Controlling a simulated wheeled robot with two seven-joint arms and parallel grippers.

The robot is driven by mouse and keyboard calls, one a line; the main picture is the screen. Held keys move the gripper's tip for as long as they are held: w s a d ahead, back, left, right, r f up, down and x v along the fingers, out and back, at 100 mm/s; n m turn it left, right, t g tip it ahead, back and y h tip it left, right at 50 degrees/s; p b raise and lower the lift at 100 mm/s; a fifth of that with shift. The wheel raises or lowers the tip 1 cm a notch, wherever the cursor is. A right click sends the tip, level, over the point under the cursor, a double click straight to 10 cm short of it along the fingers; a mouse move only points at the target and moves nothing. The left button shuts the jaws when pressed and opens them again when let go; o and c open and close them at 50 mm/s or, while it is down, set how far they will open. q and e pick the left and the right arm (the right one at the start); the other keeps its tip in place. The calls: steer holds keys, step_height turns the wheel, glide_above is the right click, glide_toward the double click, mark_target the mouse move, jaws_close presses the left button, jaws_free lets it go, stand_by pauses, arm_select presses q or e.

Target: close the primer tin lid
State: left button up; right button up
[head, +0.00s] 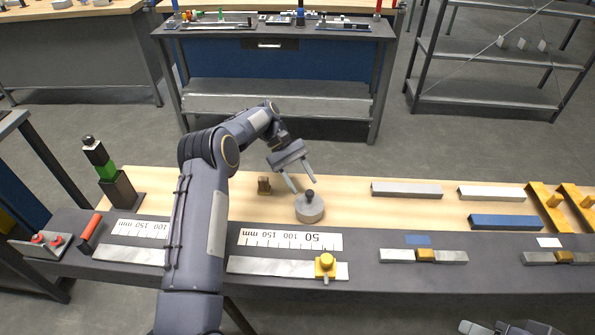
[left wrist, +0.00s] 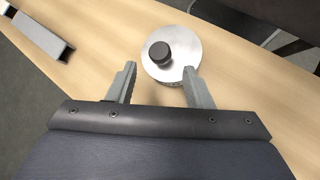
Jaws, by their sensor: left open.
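The primer tin (head: 309,213) is a low, round grey tin standing on the wooden strip of the bench. Its flat metal lid with a black knob (head: 309,194) lies on top; whether it is fully seated I cannot tell. In the left wrist view the lid (left wrist: 185,62) is a bright disc, its knob (left wrist: 159,52) off to one side. My left gripper (head: 302,183) is open and empty above and just behind the tin. In the left wrist view its fingertips (left wrist: 159,68) appear near the disc's near edge. A grey part at the bottom right edge, probably my right gripper (head: 505,328), is mostly cut off.
A small brown block (head: 264,186) stands left of the tin. Grey, white and blue bars (head: 406,190) lie to the right. A ruler plate (head: 290,240) and a yellow knob fixture (head: 325,265) are in front. The wood just right of the tin is clear.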

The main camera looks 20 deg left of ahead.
arm_select(q)
steer(key=shift+v, duration=2.7)
steer(key=shift+d+r, duration=0.1)
steer(key=shift+d, duration=0.1)
